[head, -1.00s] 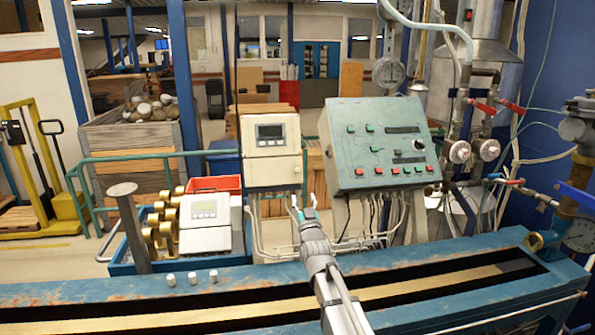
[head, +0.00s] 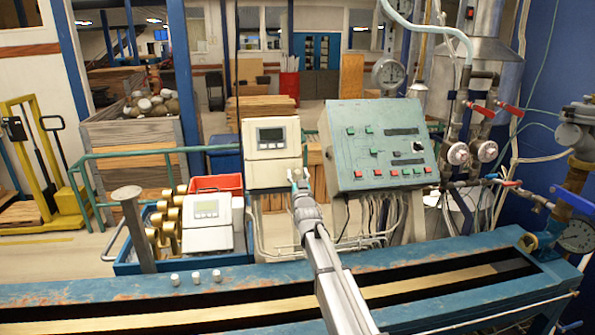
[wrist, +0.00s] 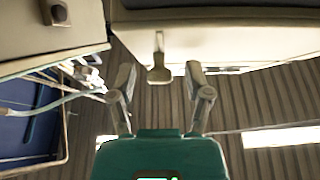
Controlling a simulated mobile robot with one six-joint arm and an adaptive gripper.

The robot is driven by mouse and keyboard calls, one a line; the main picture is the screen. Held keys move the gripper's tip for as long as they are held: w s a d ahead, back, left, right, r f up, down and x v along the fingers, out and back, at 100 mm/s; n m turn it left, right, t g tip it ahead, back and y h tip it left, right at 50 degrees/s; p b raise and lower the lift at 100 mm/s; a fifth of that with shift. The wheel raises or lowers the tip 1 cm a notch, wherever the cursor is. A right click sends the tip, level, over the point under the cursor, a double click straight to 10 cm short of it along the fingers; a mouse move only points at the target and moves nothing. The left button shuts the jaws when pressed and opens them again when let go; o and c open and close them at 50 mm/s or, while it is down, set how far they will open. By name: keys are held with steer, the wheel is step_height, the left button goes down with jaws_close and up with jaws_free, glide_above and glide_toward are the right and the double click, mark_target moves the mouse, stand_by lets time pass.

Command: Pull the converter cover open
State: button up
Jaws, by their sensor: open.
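The converter (head: 272,150) is a cream box with a small grey display, standing upright behind the bench; its cover looks closed. My gripper (head: 298,174) is at the lower right part of the converter in the head view, fingers pointing up. In the wrist view, my gripper (wrist: 159,76) is open and empty, with its two fingers apart. A small cream tab (wrist: 159,68) hangs from a cream edge (wrist: 230,28) between and slightly beyond the fingertips. I cannot tell whether any finger touches it.
A green-grey control panel (head: 378,150) with coloured buttons stands close to the right of my gripper. A white meter (head: 206,222) with a display is at the lower left. Several white knobs sit on the blue bench (head: 120,290). Pipes and gauges fill the right side.

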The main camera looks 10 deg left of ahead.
steer(key=shift+w+r, duration=0.1)
steer(key=shift+w, duration=0.1)
jaws_close()
stand_by(0.3)
